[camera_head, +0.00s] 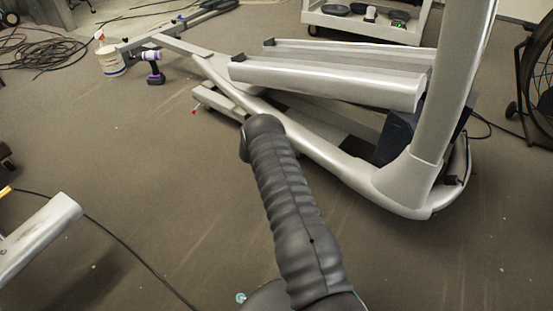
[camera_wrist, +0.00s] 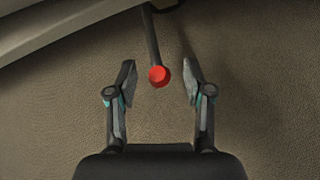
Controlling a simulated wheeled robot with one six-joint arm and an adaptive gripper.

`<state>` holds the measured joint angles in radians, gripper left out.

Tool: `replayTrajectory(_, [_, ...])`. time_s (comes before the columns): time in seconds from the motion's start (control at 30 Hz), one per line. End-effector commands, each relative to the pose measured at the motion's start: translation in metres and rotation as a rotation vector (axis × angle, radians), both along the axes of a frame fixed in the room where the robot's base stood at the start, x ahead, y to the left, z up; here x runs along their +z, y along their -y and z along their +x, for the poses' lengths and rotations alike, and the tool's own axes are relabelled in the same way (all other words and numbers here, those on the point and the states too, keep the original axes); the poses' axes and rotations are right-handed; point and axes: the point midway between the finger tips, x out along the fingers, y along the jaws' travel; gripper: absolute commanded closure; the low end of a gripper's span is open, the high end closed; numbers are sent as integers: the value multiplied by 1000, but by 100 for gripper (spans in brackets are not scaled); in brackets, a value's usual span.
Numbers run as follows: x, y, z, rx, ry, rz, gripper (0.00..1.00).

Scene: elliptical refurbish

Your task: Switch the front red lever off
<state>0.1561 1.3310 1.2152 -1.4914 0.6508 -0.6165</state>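The red lever's round knob (camera_wrist: 158,76) shows in the wrist view on a dark rod (camera_wrist: 151,38) that runs up toward a pale frame (camera_wrist: 50,25) at the top left. My gripper (camera_wrist: 158,80) is open, with one finger on each side of the knob and a gap on both sides. It does not appear to touch the knob. In the head view a small red spot (camera_head: 194,111) shows at the left side of the grey elliptical machine (camera_head: 330,85). My arm hides part of the machine there, and my gripper cannot be made out in the head view.
A white cart (camera_head: 365,25) stands behind the machine. A black fan (camera_head: 540,80) is at the right edge. Cables (camera_head: 45,50) lie at the left.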

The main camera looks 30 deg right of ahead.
Motion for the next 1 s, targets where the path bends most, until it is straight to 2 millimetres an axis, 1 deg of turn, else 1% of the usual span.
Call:
replayTrajectory(0.17, [0,-3,0,3,0,1,49])
replayTrajectory(0.27, [4,-7,-1,5,0,1,49])
replayTrajectory(0.37, [13,-16,-4,7,0,2,49])
replayTrajectory(0.6, [45,-46,-19,7,0,1,49])
replayTrajectory(0.77, [65,-64,-29,3,1,1,49])
replayTrajectory(0.9, [76,-75,-34,4,-1,0,49])
replayTrajectory(1.0, [80,-79,-37,3,0,0,49])
